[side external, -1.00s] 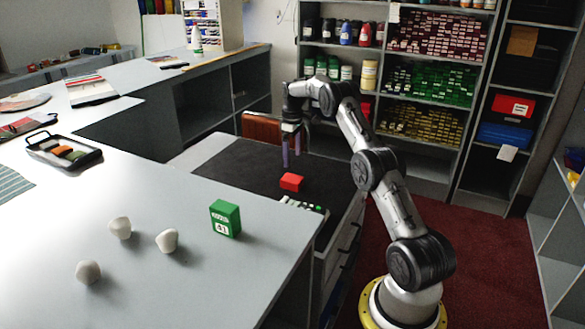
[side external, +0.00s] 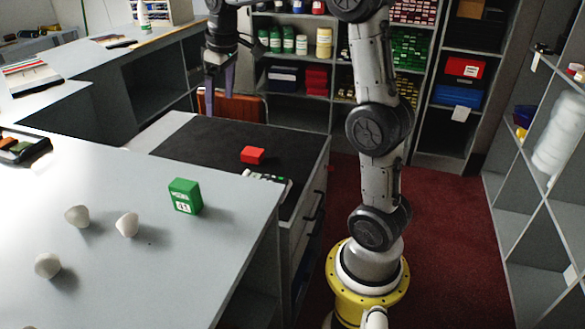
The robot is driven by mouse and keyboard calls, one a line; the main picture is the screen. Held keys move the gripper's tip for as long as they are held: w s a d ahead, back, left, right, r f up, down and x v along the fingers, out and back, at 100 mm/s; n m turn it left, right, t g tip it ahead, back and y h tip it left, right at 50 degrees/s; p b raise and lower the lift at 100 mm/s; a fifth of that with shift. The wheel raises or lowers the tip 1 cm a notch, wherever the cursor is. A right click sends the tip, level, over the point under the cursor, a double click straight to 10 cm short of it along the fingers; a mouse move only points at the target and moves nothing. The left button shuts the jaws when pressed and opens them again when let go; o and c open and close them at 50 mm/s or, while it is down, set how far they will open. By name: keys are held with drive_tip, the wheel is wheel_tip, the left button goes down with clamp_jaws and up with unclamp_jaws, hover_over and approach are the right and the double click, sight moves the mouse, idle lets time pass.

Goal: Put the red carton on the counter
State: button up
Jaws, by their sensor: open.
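The red carton (side external: 252,155) is a small red box. It lies on the dark mat (side external: 190,138) on the lower surface behind the main counter. The grey counter (side external: 130,265) fills the left foreground and stands higher than that surface. My gripper (side external: 218,102) points down, open and empty. In the picture it is above and to the left of the red carton, apart from it. The fingers look purplish.
A green box (side external: 185,196) with a white label stands near the counter's right edge. Three whitish rounded lumps, one of them here (side external: 127,224), sit left of it. A small tray of items (side external: 266,179) lies beside the carton.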

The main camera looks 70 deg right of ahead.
drive_tip(key=s+a+r+t, duration=0.1)
drive_tip(key=s+a, duration=1)
drive_tip(key=s, duration=0.1)
drive_tip(key=shift+s+a+r+t, duration=0.15)
drive_tip(key=shift+a+t, duration=0.15)
drive_tip(key=shift+t, duration=0.1)
drive_tip(key=shift+o, duration=0.2)
drive_tip(key=s+a+f, duration=0.2)
drive_tip(key=s, duration=0.3)
drive_tip(key=s+a+f+t+y, duration=0.1)
drive_tip(key=s+a+f, duration=0.2)
drive_tip(key=s, duration=0.3)
drive_tip(key=shift+f, duration=0.3)
